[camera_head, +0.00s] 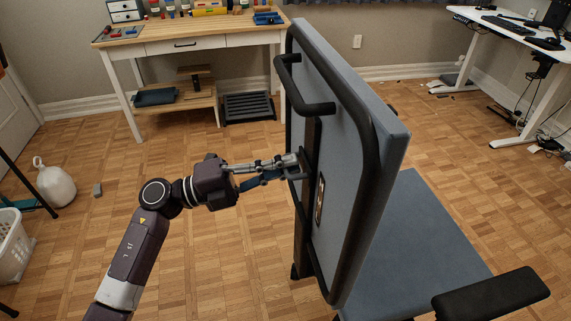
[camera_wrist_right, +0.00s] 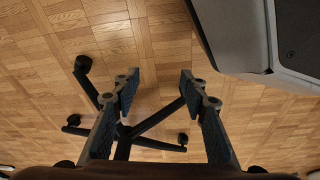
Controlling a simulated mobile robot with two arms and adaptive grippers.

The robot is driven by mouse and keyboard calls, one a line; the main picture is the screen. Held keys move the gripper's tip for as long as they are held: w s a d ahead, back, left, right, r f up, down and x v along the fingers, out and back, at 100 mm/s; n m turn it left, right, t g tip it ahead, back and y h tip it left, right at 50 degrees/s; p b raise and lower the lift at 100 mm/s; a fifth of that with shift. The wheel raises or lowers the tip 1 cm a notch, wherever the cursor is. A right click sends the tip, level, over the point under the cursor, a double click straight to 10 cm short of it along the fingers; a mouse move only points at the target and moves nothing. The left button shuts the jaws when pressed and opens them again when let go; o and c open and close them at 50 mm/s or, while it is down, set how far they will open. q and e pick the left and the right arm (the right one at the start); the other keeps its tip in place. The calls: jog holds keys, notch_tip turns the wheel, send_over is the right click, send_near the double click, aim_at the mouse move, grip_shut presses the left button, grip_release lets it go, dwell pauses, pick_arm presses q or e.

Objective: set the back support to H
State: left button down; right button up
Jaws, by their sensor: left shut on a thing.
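The office chair's back support (camera_head: 350,150) is a blue-grey panel in a black frame, standing upright at the centre of the head view with its rear side facing left. A black handle (camera_head: 305,95) curves out of its upper rear. A dark upright post (camera_head: 308,225) runs down behind it, beside a small plate (camera_head: 320,200) whose markings are too small to read. My left gripper (camera_head: 299,166) is shut on a small dark part at this post; its fingers partly hide it. My right gripper (camera_wrist_right: 157,85) is open and empty in the right wrist view, above the floor.
The chair's blue seat (camera_head: 425,245) and black armrest (camera_head: 490,295) lie at right. Its wheeled base (camera_wrist_right: 122,130) shows below my right gripper. A wooden workbench (camera_head: 180,40) stands behind, a white desk (camera_head: 510,25) at far right. A jug (camera_head: 55,183) and basket (camera_head: 12,245) stand left.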

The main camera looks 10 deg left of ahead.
pick_arm(q)
jog(key=shift+w+a+r, duration=0.1)
jog(key=shift+r, duration=0.25)
jog(key=c, duration=2.4)
grip_release()
jog(key=o, duration=0.3)
jog(key=shift+a, duration=0.1)
jog(key=shift+f, duration=0.1)
jog(key=v, duration=1.2)
